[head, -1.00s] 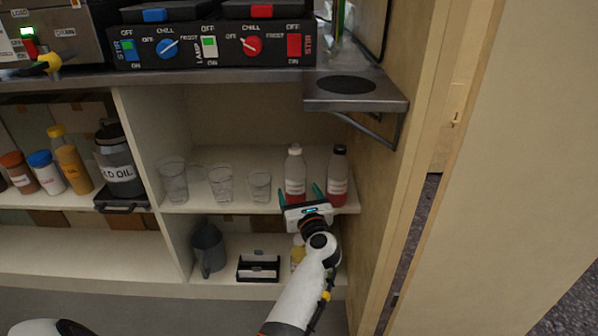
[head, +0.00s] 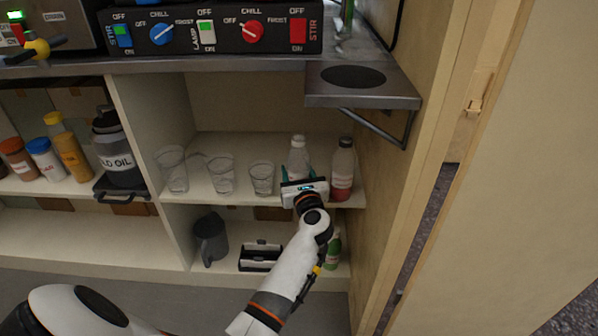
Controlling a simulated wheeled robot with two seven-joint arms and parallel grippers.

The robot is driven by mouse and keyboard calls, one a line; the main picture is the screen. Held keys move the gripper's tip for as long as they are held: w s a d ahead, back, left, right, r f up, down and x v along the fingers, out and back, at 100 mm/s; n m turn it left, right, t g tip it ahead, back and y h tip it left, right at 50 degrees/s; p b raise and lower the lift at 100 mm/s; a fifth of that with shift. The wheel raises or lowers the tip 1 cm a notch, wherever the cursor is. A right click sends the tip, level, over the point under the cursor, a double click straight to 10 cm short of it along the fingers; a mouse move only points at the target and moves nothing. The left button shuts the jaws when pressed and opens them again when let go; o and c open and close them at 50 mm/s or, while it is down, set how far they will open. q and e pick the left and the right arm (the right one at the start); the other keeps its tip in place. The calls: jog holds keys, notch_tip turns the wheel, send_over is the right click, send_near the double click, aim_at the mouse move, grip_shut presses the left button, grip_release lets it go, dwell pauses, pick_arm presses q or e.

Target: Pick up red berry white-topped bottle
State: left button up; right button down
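The white-topped bottle (head: 299,149) stands upright on the upper shelf. Its neck and shoulders show, but my gripper hides its lower part and red contents. One teal finger shows along the bottle's left side, near the palm's outer edge, so the gripper looks open; the other finger is mostly hidden. I cannot tell if a finger touches the bottle. My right gripper is not in view.
A dark-capped bottle (head: 343,168) with red contents stands close on the right, near the side wall. Several clear glasses (head: 262,178) stand to the left. Below are a grey jug (head: 211,240), a black-and-white holder (head: 260,256) and a green bottle (head: 334,248). A metal bracket shelf (head: 362,92) overhangs at right.

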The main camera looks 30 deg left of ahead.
pick_arm(q)
jog(key=shift+c, duration=1.1)
jog(key=shift+r, duration=0.15)
